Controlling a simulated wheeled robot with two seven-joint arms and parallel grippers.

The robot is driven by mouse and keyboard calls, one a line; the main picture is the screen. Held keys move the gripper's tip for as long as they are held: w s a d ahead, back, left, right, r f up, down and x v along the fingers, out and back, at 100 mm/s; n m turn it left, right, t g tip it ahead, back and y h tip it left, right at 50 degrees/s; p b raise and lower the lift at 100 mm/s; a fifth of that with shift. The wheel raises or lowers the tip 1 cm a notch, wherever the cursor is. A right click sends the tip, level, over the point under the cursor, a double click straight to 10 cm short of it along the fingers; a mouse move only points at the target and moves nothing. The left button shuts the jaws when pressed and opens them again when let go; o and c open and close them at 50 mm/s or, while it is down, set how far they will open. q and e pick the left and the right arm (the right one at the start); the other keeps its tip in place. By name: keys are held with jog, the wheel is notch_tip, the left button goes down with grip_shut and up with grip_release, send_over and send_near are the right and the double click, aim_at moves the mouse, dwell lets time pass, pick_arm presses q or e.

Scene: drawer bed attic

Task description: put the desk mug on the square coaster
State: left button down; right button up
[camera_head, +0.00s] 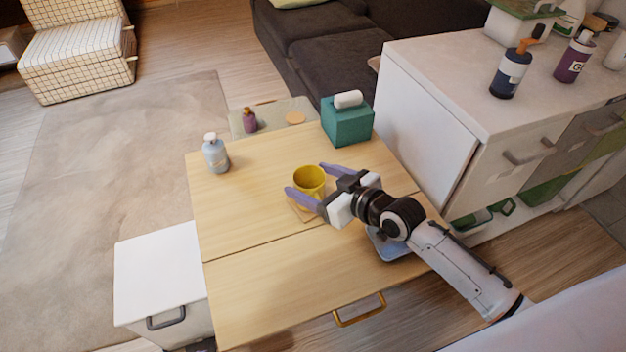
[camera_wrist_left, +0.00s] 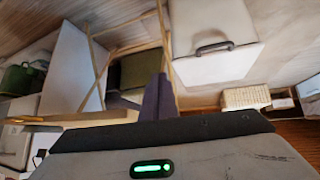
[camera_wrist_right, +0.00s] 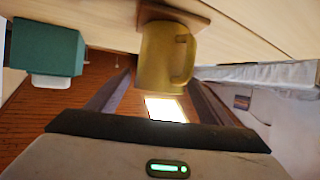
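The yellow desk mug (camera_head: 309,181) stands upright on the square wooden coaster (camera_head: 301,212) on the wooden desk. In the right wrist view the mug (camera_wrist_right: 163,62) shows its handle at the right, with its base at the coaster (camera_wrist_right: 178,11). My right gripper (camera_head: 305,180) is open, its purple fingers on either side of the mug. A gap shows between the mug and each finger in the right wrist view. My left gripper (camera_wrist_left: 161,80) is out of the head view; its fingers look together and empty in the left wrist view.
A teal tissue box (camera_head: 347,124) stands at the desk's back right and a pump bottle (camera_head: 215,154) at its back left. A blue tray (camera_head: 388,247) lies partly under my right arm. A white cabinet (camera_head: 425,130) is at the right. The desk's front left is clear.

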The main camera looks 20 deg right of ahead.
jog(key=shift+r, duration=0.15)
jog(key=p+v, duration=0.1)
jog(key=v, duration=1.1)
jog(key=shift+p, duration=0.35)
